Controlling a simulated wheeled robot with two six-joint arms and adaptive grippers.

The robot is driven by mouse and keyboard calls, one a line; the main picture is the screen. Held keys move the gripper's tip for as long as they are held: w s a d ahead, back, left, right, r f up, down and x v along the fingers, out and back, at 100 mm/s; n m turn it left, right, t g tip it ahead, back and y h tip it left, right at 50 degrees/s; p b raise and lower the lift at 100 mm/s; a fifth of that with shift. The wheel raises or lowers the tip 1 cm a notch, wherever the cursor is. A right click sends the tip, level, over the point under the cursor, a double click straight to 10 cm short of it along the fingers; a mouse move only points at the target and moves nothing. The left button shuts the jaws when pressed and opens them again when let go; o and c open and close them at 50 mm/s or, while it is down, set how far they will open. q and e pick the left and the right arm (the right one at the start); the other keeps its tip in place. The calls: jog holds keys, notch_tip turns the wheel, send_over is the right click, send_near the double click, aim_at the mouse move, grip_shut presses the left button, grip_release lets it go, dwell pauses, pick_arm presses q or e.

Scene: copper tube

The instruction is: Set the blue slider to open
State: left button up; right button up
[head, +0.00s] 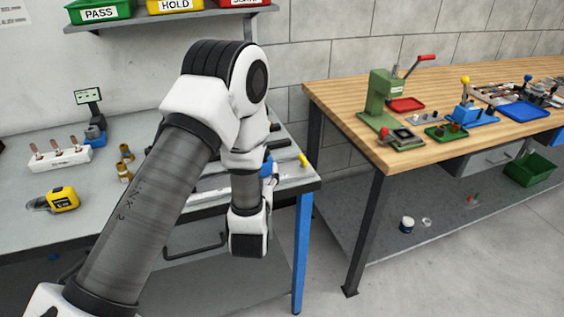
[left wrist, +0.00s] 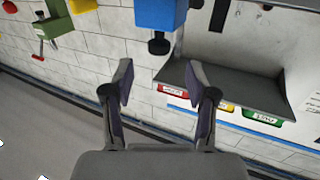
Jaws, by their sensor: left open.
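A blue block with a black knob (left wrist: 160,14) shows at the top of the upside-down left wrist view, ahead of and between the fingers. In the head view only a bit of blue (head: 267,168) shows beside my forearm; the rest is hidden, and I cannot read its setting. My left gripper (left wrist: 161,82) is open and empty, with the blue block beyond its fingertips and apart from them. In the head view the gripper is mostly hidden behind my left wrist. My right gripper is in neither view.
A yellow-topped piece (head: 304,160) sits near the bench's right corner. A shelf with labelled bins (head: 175,6) hangs above. A wooden bench (head: 340,100) with a green press (head: 383,98) stands right.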

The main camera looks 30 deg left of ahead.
pick_arm(q)
jog(key=shift+w+a+r+p, duration=0.2)
jog(key=shift+w+r+p, duration=0.1)
jog(key=shift+w+r, duration=0.3)
jog(key=p+x, duration=0.1)
jog(key=x, duration=0.5)
jog(key=shift+a+p, duration=0.15)
jog(key=shift+p, duration=0.15)
jog(key=shift+w+a+f, duration=0.1)
jog(key=shift+w, duration=0.3)
jog(key=shift+c, duration=0.3)
grip_shut()
